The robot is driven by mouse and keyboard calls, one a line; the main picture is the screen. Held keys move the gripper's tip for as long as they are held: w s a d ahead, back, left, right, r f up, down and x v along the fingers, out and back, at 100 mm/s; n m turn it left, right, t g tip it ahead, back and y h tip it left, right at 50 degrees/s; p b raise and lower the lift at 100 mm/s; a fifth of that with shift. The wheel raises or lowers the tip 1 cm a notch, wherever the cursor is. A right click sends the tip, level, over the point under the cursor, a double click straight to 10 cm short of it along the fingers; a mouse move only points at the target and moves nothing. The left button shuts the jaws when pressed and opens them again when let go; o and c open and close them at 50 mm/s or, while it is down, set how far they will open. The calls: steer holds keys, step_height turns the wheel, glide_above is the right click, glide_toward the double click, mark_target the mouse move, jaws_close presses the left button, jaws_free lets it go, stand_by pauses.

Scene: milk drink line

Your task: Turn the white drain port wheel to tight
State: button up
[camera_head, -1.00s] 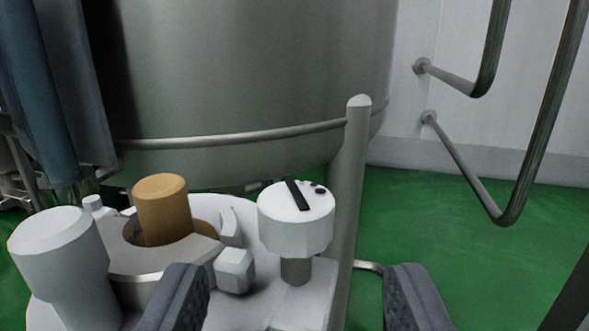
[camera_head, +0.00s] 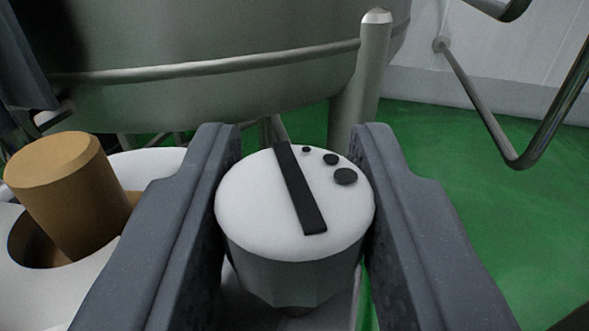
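The white drain port wheel (camera_head: 255,215) is a round faceted knob in the middle of the view. Its white top bears a black bar (camera_head: 299,190), slanting from the far edge toward the near right. Three black dots of growing size (camera_head: 345,176) lie to the right of the bar's far end. The bar points at none of them. My gripper (camera_head: 295,140) has one dark grey finger on each side of the wheel. The wheel fills the space between the fingers, and both appear to touch its sides. The wheel's lower stem is mostly hidden.
A tan cylinder (camera_head: 65,185) stands in a round opening of the white housing at left, close to my left finger. A large steel tank (camera_head: 220,60) with a leg (camera_head: 366,80) stands behind. Bent pipes (camera_head: 480,110) are at right above open green floor.

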steer(key=c, duration=0.3)
steer(key=shift+r+m+h, duration=0.1)
steer(key=shift+m+h, duration=0.3)
steer(key=shift+h, duration=0.2)
steer(key=shift+m+h, duration=0.4)
steer(key=shift+h, duration=0.2)
steer(key=o, duration=1)
steer(key=s+p, duration=0.1)
steer(key=s, duration=0.3)
steer(key=s+a+p, duration=0.1)
steer(key=s, duration=0.4)
steer(key=s+p, duration=0.1)
steer(key=s, duration=0.3)
steer(key=shift+s+a+p, duration=0.2)
steer(key=shift+s+p, duration=0.15)
steer(key=shift+p, duration=0.05)
